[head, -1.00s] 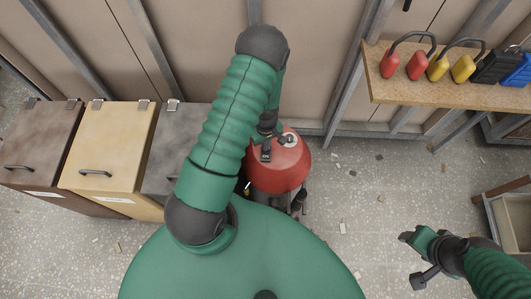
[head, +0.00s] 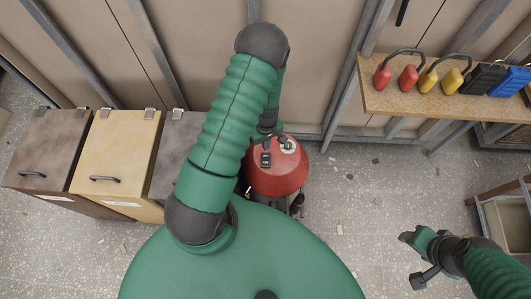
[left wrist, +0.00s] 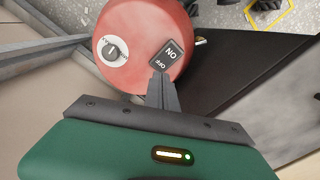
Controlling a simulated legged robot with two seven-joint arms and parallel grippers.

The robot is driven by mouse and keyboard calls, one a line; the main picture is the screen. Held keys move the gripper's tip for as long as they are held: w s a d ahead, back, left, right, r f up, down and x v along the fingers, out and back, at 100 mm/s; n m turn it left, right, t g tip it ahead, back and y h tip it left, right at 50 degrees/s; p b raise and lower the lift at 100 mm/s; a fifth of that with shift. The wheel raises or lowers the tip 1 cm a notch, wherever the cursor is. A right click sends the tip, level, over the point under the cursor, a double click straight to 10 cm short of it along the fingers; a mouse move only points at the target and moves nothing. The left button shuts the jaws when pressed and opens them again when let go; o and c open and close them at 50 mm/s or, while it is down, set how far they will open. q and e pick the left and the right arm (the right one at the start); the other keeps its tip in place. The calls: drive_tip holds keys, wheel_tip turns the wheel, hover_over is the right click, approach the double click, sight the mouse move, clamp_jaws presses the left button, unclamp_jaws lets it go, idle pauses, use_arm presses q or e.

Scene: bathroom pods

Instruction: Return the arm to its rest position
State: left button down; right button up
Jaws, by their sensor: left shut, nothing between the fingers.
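My left arm bends over from the left, and its gripper (head: 268,137) is behind the red canister's (head: 277,178) top in the head view, partly hidden by the arm. In the left wrist view the canister (left wrist: 142,25) shows a black ON/OFF switch (left wrist: 167,56) and a round dial (left wrist: 111,50). The left gripper's fingers (left wrist: 162,76) are shut with nothing between them, tips close to the switch's edge; I cannot tell if they touch. My right gripper (head: 412,258) is at the lower right, fingers spread and empty, over the floor.
Brown (head: 45,150), yellow (head: 118,150) and grey (head: 175,145) bins stand at the left. A wooden shelf (head: 440,103) with several padlocks (head: 408,78) is at the upper right. An open box (head: 505,225) stands at the right edge. Floor (head: 350,220) between is mostly clear.

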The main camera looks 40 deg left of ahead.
use_arm(q)
drive_tip(key=w+d+r+m+t, duration=0.15)
drive_tip(key=d+r+m, duration=0.4)
drive_tip(key=r, duration=0.65)
drive_tip(key=s+d+r+m, duration=0.3)
drive_tip(key=d+r+m, duration=0.1)
drive_tip(key=r, duration=0.2)
drive_tip(key=s+d+r+m+t+p, duration=0.1)
drive_tip(key=s+d+r+m, duration=0.2)
drive_tip(key=r, duration=0.4)
drive_tip(key=shift+d+r+m, duration=0.2)
drive_tip(key=shift+d+m, duration=0.3)
drive_tip(key=shift+m, duration=0.25)
drive_tip(key=shift+s+d, duration=0.1)
drive_tip(key=shift+d, duration=0.1)
drive_tip(key=shift+a, duration=0.1)
